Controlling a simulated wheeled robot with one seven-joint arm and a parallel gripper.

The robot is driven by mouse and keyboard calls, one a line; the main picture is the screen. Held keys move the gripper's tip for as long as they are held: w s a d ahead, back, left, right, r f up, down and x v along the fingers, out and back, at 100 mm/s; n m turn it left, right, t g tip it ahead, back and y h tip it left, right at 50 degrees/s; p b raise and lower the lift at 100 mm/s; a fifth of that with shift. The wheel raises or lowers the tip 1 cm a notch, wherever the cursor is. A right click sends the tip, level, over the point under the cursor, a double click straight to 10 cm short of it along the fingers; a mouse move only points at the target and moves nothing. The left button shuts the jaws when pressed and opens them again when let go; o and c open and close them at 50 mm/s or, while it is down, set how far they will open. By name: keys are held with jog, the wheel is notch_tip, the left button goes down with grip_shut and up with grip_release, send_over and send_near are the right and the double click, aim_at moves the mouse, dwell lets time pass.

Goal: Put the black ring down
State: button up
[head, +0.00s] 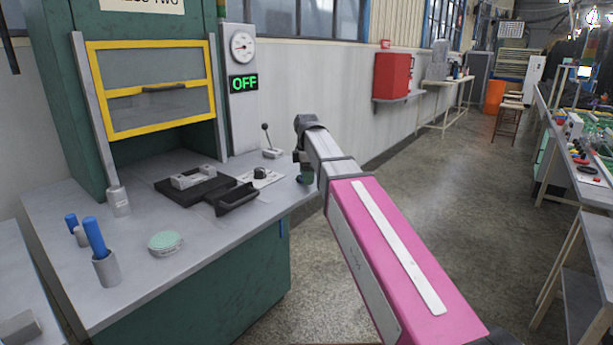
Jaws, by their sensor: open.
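My gripper (299,157) is at the far end of my pink and white arm, by the right edge of the grey press table (140,285). It is open, but my own arm hides most of it and the fingers are hard to make out. A small dark green thing (306,174) shows just below it at the table edge; I cannot tell whether they touch. I cannot make out the black ring for certain. A small dark ring-like shape (588,170) lies on the far right bench, too small to identify.
On the table are a black plate with a grey block (193,178), a black open tray (236,198), a lever (268,143), a green round tin (165,243) and a cup with a blue handle (105,268). The floor (440,170) to the right is clear.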

notch_tip(320, 180, up, 12)
dwell(0.5)
jog(key=shift+f, duration=0.15)
